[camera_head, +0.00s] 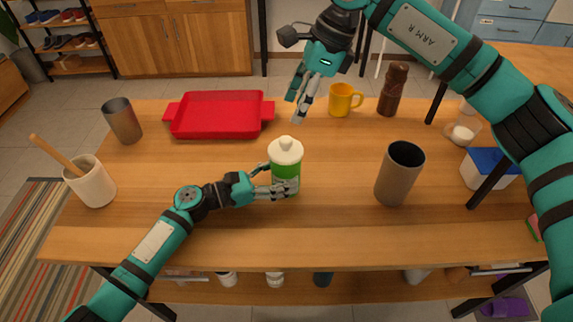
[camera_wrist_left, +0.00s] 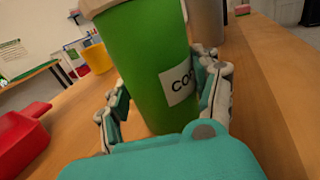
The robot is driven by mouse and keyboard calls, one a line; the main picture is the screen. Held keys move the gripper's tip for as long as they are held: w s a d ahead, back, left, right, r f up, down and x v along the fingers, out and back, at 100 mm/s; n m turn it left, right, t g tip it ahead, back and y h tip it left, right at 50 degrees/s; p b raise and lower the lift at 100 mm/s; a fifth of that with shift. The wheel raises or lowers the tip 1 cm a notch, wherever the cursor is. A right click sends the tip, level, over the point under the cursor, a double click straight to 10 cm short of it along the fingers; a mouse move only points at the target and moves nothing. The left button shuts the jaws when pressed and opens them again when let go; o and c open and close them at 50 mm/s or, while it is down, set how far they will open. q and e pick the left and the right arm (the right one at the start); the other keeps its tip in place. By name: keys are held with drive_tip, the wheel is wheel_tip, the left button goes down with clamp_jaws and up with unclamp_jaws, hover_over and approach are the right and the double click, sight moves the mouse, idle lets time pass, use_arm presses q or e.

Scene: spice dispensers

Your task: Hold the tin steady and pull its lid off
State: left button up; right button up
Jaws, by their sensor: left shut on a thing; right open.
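The green tin (camera_head: 287,178) stands upright on the wooden table, with its cream lid (camera_head: 286,151) seated on top. My left gripper (camera_head: 273,185) is shut on the tin's body from the left. In the left wrist view the tin (camera_wrist_left: 150,60) fills the middle, with a white label partly visible, and my left gripper (camera_wrist_left: 165,115) has a finger on each side of it. My right gripper (camera_head: 299,103) is open and empty, behind and above the tin, fingers pointing down.
A red tray (camera_head: 218,114) lies behind left of the tin. A yellow mug (camera_head: 341,100) and brown mill (camera_head: 393,90) stand at the back. A tall grey-brown cup (camera_head: 397,180) stands to the right. Another cup (camera_head: 122,121) and a utensil pot (camera_head: 94,184) stand left. The front table strip is clear.

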sight(287, 140)
drive_tip(key=shift+h, duration=0.3)
drive_tip(key=x, duration=1)
drive_tip(key=shift+d, duration=0.25)
drive_tip(key=shift+s+f, duration=0.1)
drive_tip(key=shift+f, duration=0.25)
